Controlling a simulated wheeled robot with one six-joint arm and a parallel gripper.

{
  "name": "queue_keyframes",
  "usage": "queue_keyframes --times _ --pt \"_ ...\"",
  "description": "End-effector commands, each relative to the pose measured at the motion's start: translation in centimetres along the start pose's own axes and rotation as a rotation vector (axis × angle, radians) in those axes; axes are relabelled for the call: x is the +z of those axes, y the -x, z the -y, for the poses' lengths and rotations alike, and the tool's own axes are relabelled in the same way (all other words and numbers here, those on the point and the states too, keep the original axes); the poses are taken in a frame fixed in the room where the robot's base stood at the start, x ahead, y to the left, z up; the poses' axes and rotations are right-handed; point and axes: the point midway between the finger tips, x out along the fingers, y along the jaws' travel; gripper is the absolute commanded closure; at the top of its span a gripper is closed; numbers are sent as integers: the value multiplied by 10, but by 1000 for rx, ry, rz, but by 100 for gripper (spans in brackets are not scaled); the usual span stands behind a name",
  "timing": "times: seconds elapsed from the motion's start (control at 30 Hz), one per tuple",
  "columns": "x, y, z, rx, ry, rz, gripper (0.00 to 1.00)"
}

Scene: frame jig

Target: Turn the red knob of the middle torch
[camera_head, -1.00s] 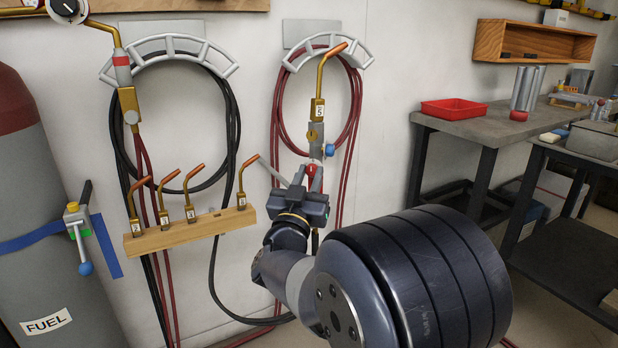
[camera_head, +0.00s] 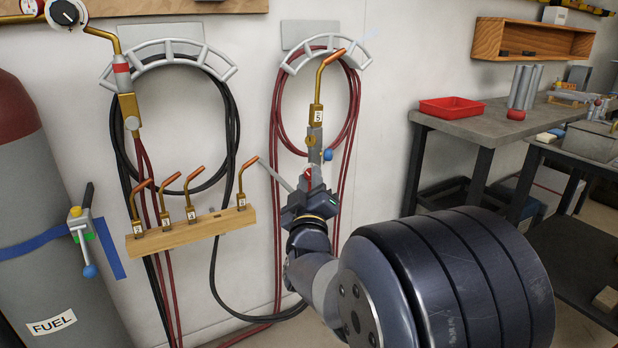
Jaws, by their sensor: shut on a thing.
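A torch with a copper-coloured bent tip and a grey body (camera_head: 315,138) stands upright in front of the coiled red hoses. It has a blue knob (camera_head: 328,154) on its right side. A faint pale blue streak (camera_head: 371,34) shows beyond its tip. The red knob (camera_head: 308,176) sits low on the torch, partly hidden by my gripper (camera_head: 306,187). My gripper is shut on the red knob from below and in front. The fingertips are small and partly hidden.
A wooden rack (camera_head: 190,234) with several bent tips is on the left. A workbench (camera_head: 470,125) with a red tray (camera_head: 451,107) is on the right.

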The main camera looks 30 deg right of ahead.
Motion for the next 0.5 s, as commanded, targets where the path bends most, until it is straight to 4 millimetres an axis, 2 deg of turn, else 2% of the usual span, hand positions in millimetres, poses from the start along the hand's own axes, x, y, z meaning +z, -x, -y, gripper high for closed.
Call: queue_keyframes --times 0.2,0.5 --pt "0 0 -1 -43 103 0 99" --pt "0 0 -1 -68 163 -1 99"
